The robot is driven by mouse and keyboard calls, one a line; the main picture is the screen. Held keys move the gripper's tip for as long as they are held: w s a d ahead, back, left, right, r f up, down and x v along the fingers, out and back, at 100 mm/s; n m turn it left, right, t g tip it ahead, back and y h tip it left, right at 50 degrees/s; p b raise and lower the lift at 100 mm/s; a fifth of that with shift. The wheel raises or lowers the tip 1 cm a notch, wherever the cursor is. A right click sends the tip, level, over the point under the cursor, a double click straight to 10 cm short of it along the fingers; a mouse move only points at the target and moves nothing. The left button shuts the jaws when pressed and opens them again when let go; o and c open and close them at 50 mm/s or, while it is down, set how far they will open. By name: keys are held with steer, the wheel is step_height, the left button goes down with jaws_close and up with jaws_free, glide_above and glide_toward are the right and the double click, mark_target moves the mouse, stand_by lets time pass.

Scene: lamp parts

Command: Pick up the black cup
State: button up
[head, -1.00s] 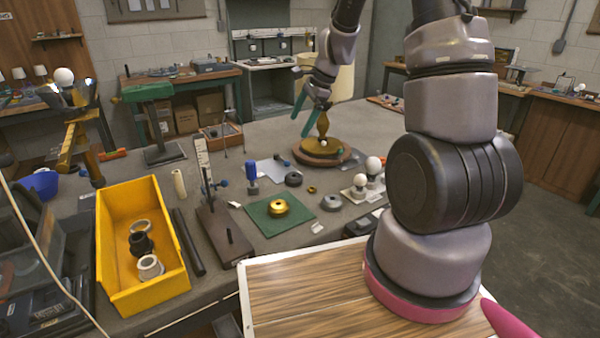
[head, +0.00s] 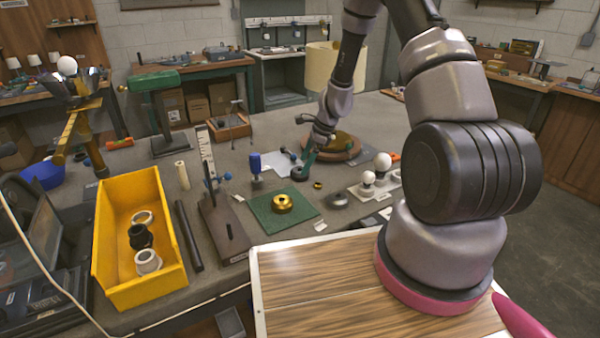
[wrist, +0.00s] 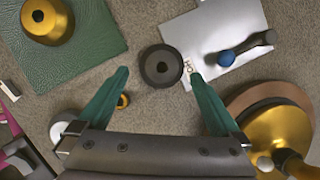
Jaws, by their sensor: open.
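A round black cup (wrist: 160,66) with a hole in its middle lies on the grey bench. It also shows in the head view (head: 299,174), partly hidden by my gripper. My gripper (wrist: 159,76) is open and empty, its two teal fingers on either side of the cup in the wrist view. In the head view my gripper (head: 305,165) is just above and beside the cup. I cannot tell the exact height gap. Another black, cup-like part (head: 140,237) stands in the yellow bin (head: 110,235) between pale rings.
A green mat (wrist: 70,55) with a gold part (wrist: 46,20) lies left of the cup. A white sheet (wrist: 215,35) with a blue-ended tool (wrist: 226,58) and the brass lamp base (wrist: 275,135) are to the right. A small brass ring (wrist: 123,101) lies near the left finger.

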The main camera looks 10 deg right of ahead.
steer(key=shift+x, duration=2)
steer(key=shift+w+d, duration=0.1)
steer(key=shift+w, duration=0.05)
steer(key=c, duration=1.3)
steer(key=shift+r, duration=0.1)
